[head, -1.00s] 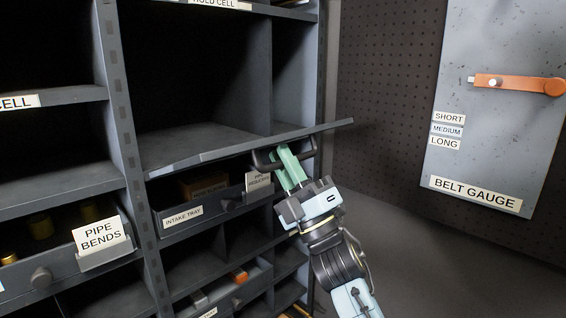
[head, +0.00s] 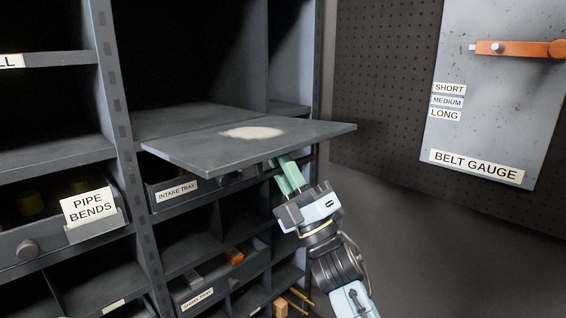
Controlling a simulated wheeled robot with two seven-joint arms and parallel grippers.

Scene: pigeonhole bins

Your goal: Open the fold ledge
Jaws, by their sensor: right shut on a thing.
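The fold ledge (head: 225,148) is a grey flat panel with a pale worn patch on top. In the head view it sticks out from the front of the shelf unit, its top face showing and looking about level. My right gripper (head: 283,165) has green fingers and is under the ledge near its right part. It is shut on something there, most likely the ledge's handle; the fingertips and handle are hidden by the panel. My left gripper is not in view.
The intake tray (head: 160,196) sits just below the ledge. A pipe bends drawer (head: 60,235) is at lower left. A belt gauge panel (head: 485,100) with an orange lever (head: 525,49) hangs on the pegboard (head: 385,90) at right. Open floor lies right of my arm.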

